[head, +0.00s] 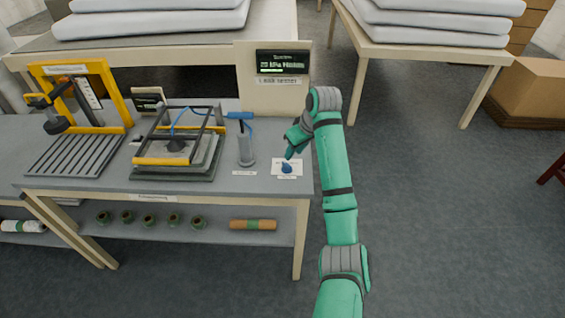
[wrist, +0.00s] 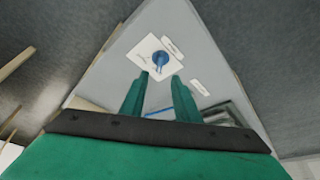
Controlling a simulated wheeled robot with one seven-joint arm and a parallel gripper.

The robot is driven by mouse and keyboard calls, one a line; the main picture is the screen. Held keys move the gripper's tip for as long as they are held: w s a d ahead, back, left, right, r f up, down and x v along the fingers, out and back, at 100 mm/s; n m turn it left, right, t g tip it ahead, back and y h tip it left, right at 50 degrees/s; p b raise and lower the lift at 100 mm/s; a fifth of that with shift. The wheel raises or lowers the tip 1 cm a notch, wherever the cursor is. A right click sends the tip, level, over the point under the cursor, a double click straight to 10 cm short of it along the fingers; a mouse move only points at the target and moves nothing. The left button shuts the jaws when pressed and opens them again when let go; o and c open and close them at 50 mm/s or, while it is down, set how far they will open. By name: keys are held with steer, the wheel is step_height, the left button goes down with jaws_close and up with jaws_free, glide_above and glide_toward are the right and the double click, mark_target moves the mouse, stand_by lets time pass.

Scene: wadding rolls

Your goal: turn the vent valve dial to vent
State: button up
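The vent valve dial (head: 287,168) is a small blue knob on a white plate (head: 279,172) near the right front corner of the grey workbench. In the wrist view the blue dial (wrist: 160,58) sits on its white plate (wrist: 148,48), just beyond my fingertips. My gripper (head: 291,152) is above the dial and points down toward it. In the wrist view my gripper (wrist: 162,75) shows two green fingers apart with nothing between them. The dial's pointer setting is too small to read.
A grey hand pump (head: 246,148) with a blue handle stands left of the dial. A display board (head: 275,85) rises behind. A black-and-yellow frame (head: 180,140) and a yellow press (head: 80,100) stand further left. Floor right of the bench (head: 205,190) is clear.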

mark_target(287, 164)
steer(key=x, duration=0.9)
steer(key=shift+d, duration=0.1)
